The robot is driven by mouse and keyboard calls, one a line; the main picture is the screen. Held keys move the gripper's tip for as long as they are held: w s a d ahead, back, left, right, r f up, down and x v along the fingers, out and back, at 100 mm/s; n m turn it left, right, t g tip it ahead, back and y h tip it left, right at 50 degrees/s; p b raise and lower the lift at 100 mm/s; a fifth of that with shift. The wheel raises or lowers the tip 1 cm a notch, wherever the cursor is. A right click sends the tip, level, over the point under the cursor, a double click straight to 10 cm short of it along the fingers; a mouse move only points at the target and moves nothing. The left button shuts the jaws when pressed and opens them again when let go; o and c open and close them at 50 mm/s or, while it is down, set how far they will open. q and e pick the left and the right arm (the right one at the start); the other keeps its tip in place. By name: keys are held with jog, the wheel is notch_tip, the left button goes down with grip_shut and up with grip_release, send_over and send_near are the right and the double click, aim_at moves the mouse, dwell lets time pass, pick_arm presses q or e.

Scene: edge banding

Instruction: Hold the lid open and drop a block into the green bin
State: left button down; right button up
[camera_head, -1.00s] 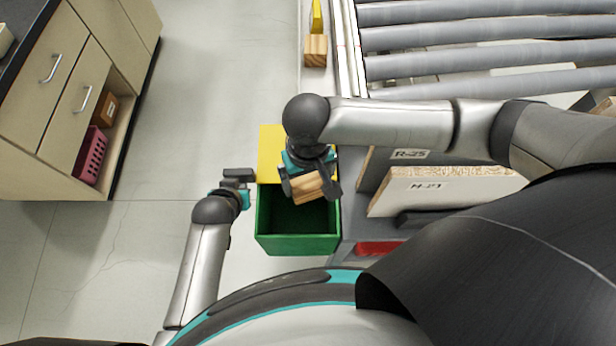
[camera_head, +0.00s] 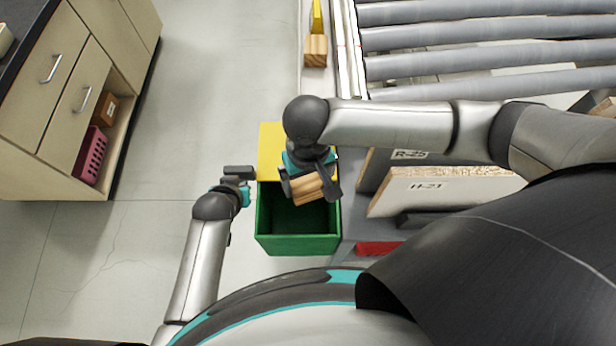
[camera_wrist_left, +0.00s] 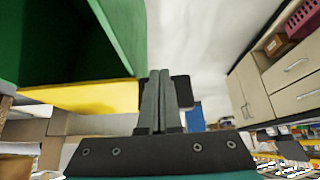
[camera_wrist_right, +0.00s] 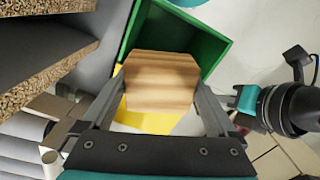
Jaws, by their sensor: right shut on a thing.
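The green bin (camera_head: 297,244) stands open with its dark inside facing up; its yellow lid (camera_head: 270,150) is swung back on the far side. The bin wall (camera_wrist_left: 122,35) and lid (camera_wrist_left: 95,96) also show in the left wrist view. My right gripper (camera_head: 312,182) is shut on a wooden block (camera_wrist_right: 160,82), held over the far part of the bin opening. The block also shows in the head view (camera_head: 306,188). My left gripper (camera_head: 240,176) is left of the bin, near the lid's edge. Its fingers (camera_wrist_left: 158,100) are together and empty; contact with the lid is unclear.
Another wooden block (camera_head: 316,50) lies at the roller conveyor's (camera_head: 480,32) left edge. White and dark boards (camera_head: 440,190) stand right of the bin. A cabinet (camera_head: 75,95) with a pink basket (camera_head: 91,155) is at the left. Floor (camera_head: 200,90) between is clear.

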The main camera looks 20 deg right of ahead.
pick_arm(q)
jog(key=shift+w+d+r, duration=0.1)
jog(key=shift+w+r, duration=0.1)
jog(key=shift+w, duration=0.1)
pick_arm(e)
jog(key=shift+f, duration=1.55)
jog(key=o, duration=1.1)
jog(key=shift+r, duration=6)
pick_arm(q)
jog(key=shift+s, duration=0.15)
